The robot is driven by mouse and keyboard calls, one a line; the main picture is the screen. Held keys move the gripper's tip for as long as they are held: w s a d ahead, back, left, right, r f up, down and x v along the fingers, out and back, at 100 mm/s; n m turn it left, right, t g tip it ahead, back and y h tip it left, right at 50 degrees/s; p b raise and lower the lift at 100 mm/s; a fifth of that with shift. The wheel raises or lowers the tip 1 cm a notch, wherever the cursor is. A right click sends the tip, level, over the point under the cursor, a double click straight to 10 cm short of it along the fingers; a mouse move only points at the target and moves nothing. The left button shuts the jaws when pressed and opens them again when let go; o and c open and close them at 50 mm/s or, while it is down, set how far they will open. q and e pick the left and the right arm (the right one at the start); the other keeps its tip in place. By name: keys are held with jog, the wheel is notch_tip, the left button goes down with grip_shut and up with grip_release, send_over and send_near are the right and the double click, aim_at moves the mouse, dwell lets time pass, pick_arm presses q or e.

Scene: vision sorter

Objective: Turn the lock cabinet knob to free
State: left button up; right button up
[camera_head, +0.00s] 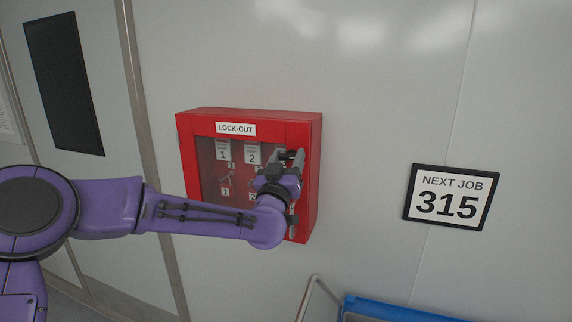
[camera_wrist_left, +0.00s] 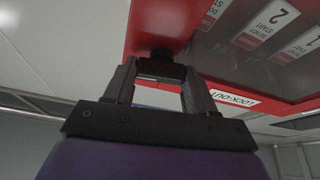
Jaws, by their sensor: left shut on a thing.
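The red lock cabinet (camera_head: 312,175) hangs on the wall with a "LOCK-OUT" label and a clear front. Its door looks closed. My left gripper (camera_head: 290,157) is at the right side of the cabinet front. In the left wrist view, the left gripper (camera_wrist_left: 160,75) is shut on a dark knob (camera_wrist_left: 157,55) that stands out from the red frame (camera_wrist_left: 155,25). In the head view my gripper largely hides the knob, and its turned position cannot be read. My right gripper is not in view.
Numbered tags (camera_head: 223,151) and small hooked items show behind the clear front. A "NEXT JOB 315" sign (camera_head: 450,196) is on the wall to the right. A blue-edged cart (camera_head: 385,308) stands at the bottom right. The wall between cabinet and sign is clear.

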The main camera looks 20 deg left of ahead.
pick_arm(q)
jog(key=n+y+b, duration=0.1)
jog(key=n+y, duration=0.1)
jog(key=n, duration=0.2)
jog(key=shift+f+b, duration=0.15)
jog(key=shift+b, duration=0.2)
jog(key=n+y, duration=0.1)
jog(key=n, duration=0.1)
jog(key=n+g+y+b, duration=0.1)
jog(key=n, duration=0.2)
jog(key=shift+g, duration=0.3)
jog(key=n+g, duration=0.1)
jog(key=n, duration=0.1)
jog(key=n+y, duration=0.1)
jog(key=n, duration=0.2)
jog(key=shift+d+g, duration=0.1)
jog(key=shift+g, duration=0.3)
jog(key=n+g, duration=0.1)
jog(key=n, duration=0.1)
jog(key=n+g, duration=0.1)
jog(key=n, duration=0.2)
jog(key=shift+r, duration=0.2)
jog(key=shift+n+y, duration=0.3)
jog(key=shift+n, duration=0.2)
jog(key=o, duration=1)
jog(key=shift+o, duration=0.2)
jog(key=shift+b, duration=0.3)
